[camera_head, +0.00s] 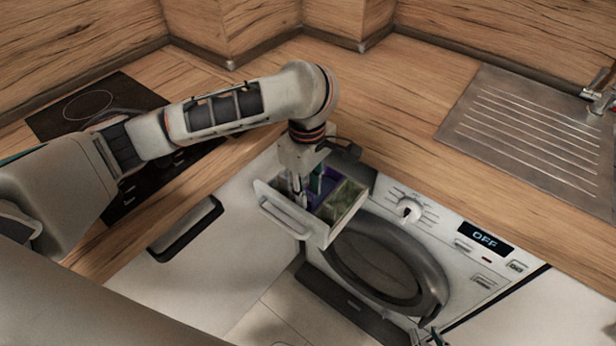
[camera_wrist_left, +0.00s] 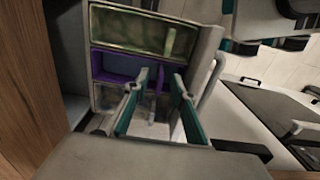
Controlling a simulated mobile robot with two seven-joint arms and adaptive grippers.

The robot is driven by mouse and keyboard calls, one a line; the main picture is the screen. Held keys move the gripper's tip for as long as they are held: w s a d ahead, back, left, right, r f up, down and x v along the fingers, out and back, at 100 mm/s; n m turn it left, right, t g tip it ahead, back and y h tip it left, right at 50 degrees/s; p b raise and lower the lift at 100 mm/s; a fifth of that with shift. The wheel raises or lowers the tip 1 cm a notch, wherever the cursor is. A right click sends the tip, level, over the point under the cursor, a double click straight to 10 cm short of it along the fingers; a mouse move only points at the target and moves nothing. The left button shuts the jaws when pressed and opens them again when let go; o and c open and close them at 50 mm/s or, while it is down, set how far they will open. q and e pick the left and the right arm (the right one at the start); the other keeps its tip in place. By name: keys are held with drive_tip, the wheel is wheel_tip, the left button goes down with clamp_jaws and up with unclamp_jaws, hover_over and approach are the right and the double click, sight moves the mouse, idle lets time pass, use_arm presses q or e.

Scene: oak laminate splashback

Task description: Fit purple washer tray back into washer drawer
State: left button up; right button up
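The washer drawer (camera_head: 318,230) is pulled out of the washing machine's upper left. It also shows in the left wrist view (camera_wrist_left: 211,45). The purple washer tray (camera_wrist_left: 118,66) sits in the drawer's middle compartment, beside a greenish compartment (camera_wrist_left: 128,32); whether it is fully seated I cannot tell. In the head view, the tray (camera_head: 334,184) is partly hidden by my left gripper (camera_head: 306,196). That gripper points down over the drawer.
The washing machine's round door (camera_head: 385,262) is below the drawer, and its display (camera_head: 484,240) reads OFF. A wooden worktop (camera_head: 400,120) runs above, with a ribbed metal sink drainer (camera_head: 530,130) at right and a black hob (camera_head: 85,105) at left.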

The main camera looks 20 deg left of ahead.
use_arm(q)
wheel_tip(320, 180, up, 12)
drive_tip(key=shift+f, duration=0.15)
idle(0.3)
idle(0.4)
